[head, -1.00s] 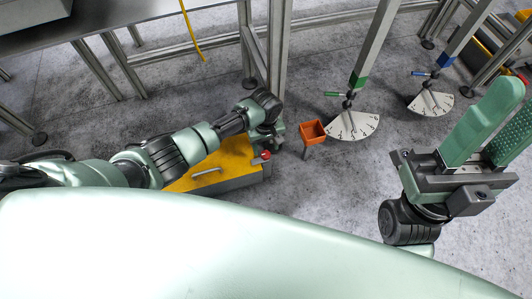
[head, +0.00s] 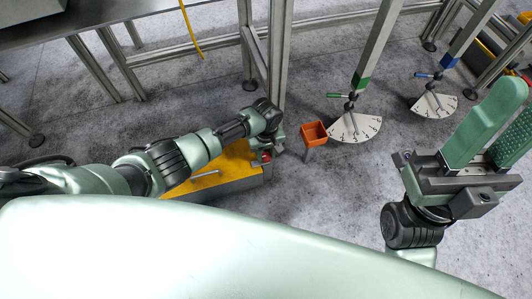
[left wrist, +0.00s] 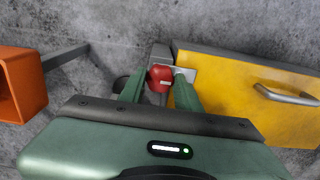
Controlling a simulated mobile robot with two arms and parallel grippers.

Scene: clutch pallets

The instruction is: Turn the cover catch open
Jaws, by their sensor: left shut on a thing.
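The cover catch has a red knob (left wrist: 160,77) at the edge of a yellow cover (left wrist: 225,95) with a metal handle. In the head view the red knob (head: 265,157) shows at the cover's right end, partly hidden by my left gripper (head: 271,148). In the left wrist view the green fingers of my left gripper (left wrist: 160,91) stand on both sides of the red knob and are shut on it. A pale plate shows beside the knob. My right gripper (head: 496,130) is empty, with its two green fingers apart, away from the cover.
An orange bin (head: 314,132) on a post stands just right of the cover. Dial plates (head: 354,127) with levers stand farther right by metal posts. A grey table (head: 100,20) with metal legs is behind.

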